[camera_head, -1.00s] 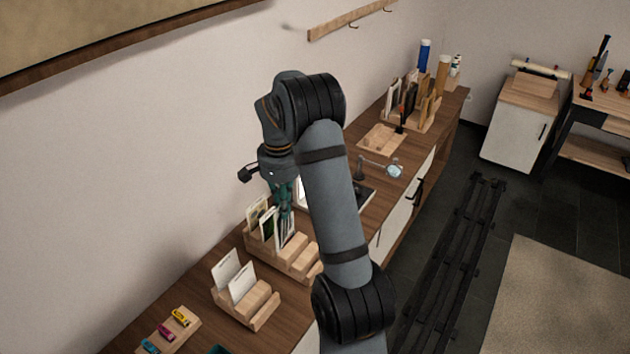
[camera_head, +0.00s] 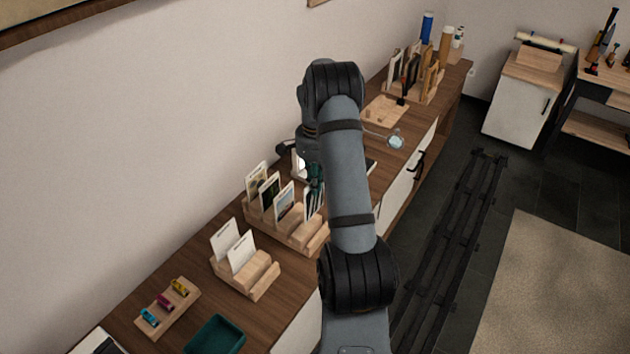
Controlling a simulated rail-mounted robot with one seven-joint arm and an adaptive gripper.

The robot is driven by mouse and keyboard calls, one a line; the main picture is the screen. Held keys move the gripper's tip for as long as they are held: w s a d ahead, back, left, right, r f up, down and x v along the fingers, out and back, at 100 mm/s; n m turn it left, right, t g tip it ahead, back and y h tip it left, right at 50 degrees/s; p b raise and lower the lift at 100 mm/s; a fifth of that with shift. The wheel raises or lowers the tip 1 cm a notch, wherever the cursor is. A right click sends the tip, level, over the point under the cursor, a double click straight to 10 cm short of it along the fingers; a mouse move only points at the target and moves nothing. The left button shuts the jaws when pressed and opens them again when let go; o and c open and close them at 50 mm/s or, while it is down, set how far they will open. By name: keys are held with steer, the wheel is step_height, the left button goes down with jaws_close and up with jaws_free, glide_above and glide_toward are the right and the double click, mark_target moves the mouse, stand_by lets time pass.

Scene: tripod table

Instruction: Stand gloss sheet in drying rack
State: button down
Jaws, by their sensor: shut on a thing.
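A wooden slotted rack (camera_head: 290,238) stands on the counter, with several upright picture sheets in its left slots, one of them a pale sheet (camera_head: 284,203). My gripper (camera_head: 315,187) is over the right part of this rack, beside that sheet. It is shut on a thin sheet (camera_head: 311,207), of which only a narrow pale strip shows below the fingers. I cannot tell whether its lower edge touches the rack. My arm hides part of the rack's right end.
A smaller wooden rack (camera_head: 262,285) with two white cards stands nearer. Left of it are a wooden strip (camera_head: 150,305) with small coloured items and a green tray (camera_head: 217,335). Farther along are a wooden tray (camera_head: 385,112) and another filled rack (camera_head: 425,95).

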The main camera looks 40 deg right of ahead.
mark_target(315, 204)
step_height(315, 204, down, 8)
steer(key=b, duration=0.4)
steer(key=shift+r, duration=0.15)
steer(key=shift+f+b, duration=0.2)
steer(key=shift+b, duration=0.4)
stand_by(0.7)
steer(key=shift+f+b, duration=2.2)
steer(key=shift+f, duration=0.15)
steer(key=c, duration=1.9)
jaws_free()
steer(key=shift+o, duration=0.4)
steer(key=shift+r, duration=0.1)
